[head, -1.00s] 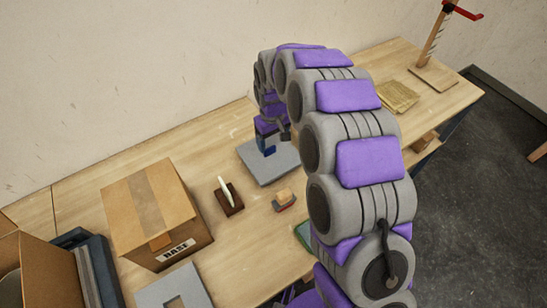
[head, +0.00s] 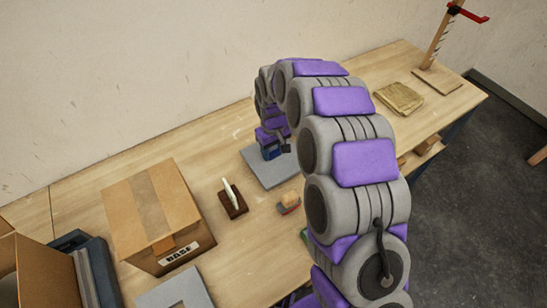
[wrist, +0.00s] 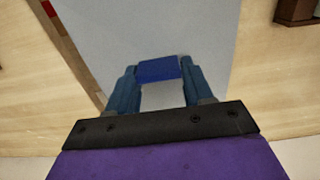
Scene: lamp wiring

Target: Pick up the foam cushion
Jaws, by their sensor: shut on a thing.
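A small dark blue block, which looks like the foam cushion (wrist: 158,69), sits between my fingertips in the wrist view. My gripper (wrist: 159,76) has one blue finger against each side of it and is shut on it. In the head view my gripper (head: 271,153) is low over the flat grey slab (head: 286,173) near the back of the bench. The fingers and block are too small there to tell apart. I cannot tell whether the block touches the slab.
A closed cardboard box (head: 130,215) stands at left, next to an open box (head: 25,275). A wooden stand with a white piece (head: 232,203) and a small tan-topped block (head: 289,202) lie nearer.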

